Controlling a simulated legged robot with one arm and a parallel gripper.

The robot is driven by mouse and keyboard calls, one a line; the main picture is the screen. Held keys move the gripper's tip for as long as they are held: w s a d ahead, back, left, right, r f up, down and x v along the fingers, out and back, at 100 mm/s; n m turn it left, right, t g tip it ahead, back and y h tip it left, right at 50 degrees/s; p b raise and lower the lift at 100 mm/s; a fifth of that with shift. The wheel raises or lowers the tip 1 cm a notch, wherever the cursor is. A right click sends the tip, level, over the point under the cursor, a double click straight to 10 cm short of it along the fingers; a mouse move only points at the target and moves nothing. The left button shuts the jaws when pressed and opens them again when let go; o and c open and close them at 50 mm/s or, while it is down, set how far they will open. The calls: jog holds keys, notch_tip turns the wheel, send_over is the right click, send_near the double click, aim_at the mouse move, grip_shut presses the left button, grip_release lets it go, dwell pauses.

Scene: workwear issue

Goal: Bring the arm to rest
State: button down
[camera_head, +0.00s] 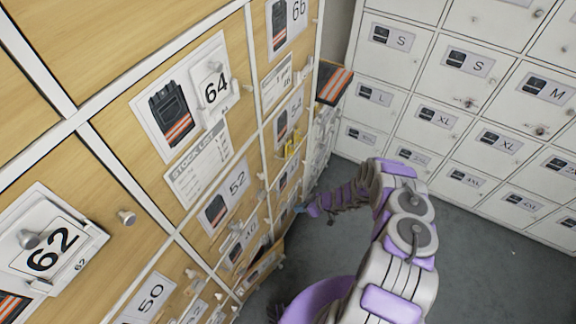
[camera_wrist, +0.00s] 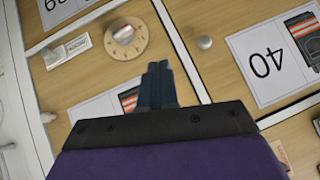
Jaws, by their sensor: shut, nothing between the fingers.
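My arm (camera_head: 392,270) reaches forward from the bottom of the head view, bends at a grey and purple joint, then points left toward the wooden locker fronts. My gripper (camera_head: 300,210) shows small and partly unclear at the arm's far end, close to the lower lockers. In the wrist view my gripper (camera_wrist: 158,85) has its dark fingers together, with nothing between them. Behind the fingers is a wooden door with a card partly hidden by them. I cannot tell the exact gap to the door.
Wooden lockers (camera_head: 120,210) with knobs and numbered cards line the left. White size-labelled lockers (camera_head: 440,95) stand across the back right. The wrist view shows a card marked 40 (camera_wrist: 265,70), a metal knob (camera_wrist: 205,42) and a round wooden disc (camera_wrist: 112,42). Grey floor (camera_head: 480,270) is clear at right.

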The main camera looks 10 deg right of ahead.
notch_tip(320, 180, up, 22)
jog(key=d+m+g+h, duration=0.1)
jog(key=d+g, duration=0.1)
jog(key=g, duration=0.1)
jog(key=s+a+r+m+g+h, duration=0.1)
jog(key=s+r, duration=0.2)
jog(key=r, duration=0.5)
jog(key=s+a+r+m+g+h, duration=0.1)
jog(key=s+r, duration=0.2)
jog(key=r, duration=0.4)
jog(key=s+a+r+m+h, duration=0.2)
jog(key=s+r+m+h, duration=0.1)
jog(key=s+r, duration=1.15)
jog(key=s+d+r+m+h, duration=0.1)
jog(key=s+r, duration=0.1)
jog(key=s, duration=0.6)
jog(key=s+d+r+m+h, duration=0.1)
jog(key=s+r+m, duration=0.1)
jog(key=s, duration=0.7)
jog(key=shift+d+r+h, duration=0.15)
jog(key=shift+r+h, duration=0.25)
jog(key=shift+r, duration=0.05)
jog(key=shift+w, duration=0.1)
